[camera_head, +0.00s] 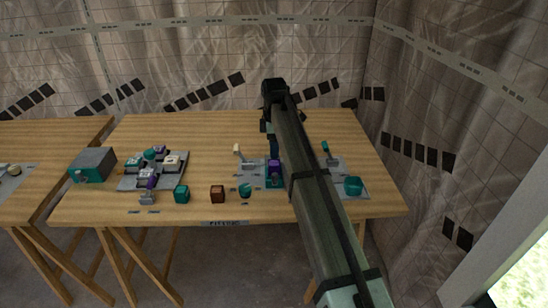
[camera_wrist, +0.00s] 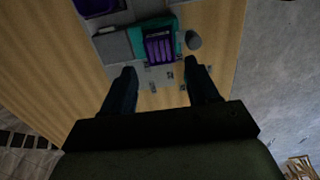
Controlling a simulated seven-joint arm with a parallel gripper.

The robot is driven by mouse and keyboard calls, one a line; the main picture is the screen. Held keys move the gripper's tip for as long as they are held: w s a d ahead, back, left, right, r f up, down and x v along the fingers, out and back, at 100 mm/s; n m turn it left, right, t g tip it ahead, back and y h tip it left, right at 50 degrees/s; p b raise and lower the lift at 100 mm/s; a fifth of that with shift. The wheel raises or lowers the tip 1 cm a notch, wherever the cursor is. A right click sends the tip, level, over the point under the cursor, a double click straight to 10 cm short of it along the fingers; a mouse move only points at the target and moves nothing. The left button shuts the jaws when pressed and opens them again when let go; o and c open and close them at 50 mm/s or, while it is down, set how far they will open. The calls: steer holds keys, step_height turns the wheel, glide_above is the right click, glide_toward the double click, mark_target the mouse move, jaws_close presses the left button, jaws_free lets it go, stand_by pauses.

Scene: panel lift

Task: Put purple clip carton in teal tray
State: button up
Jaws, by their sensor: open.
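In the wrist view a purple ribbed block (camera_wrist: 158,47), which may be the clip carton, lies on or in a teal piece (camera_wrist: 135,38); I cannot tell which, or whether the teal piece is the tray. My gripper (camera_wrist: 163,80) is open, its two dark fingers apart with nothing seen between the tips. The purple block is beyond the tips. A second purple piece (camera_wrist: 98,7) is cut off at the top edge. In the head view a purple shape (camera_head: 274,165) shows above a teal one (camera_head: 273,182), left of my arm, which hides part of the area.
A teal cube (camera_head: 181,194), a brown cube (camera_head: 217,194) and a teal round piece (camera_head: 245,190) stand along the table's front. A grey board (camera_head: 127,184) with several small blocks and a grey-teal box (camera_head: 93,164) are left. The table's back left is clear.

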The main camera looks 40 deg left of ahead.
mark_target(274, 163)
steer(key=shift+r, duration=2.1)
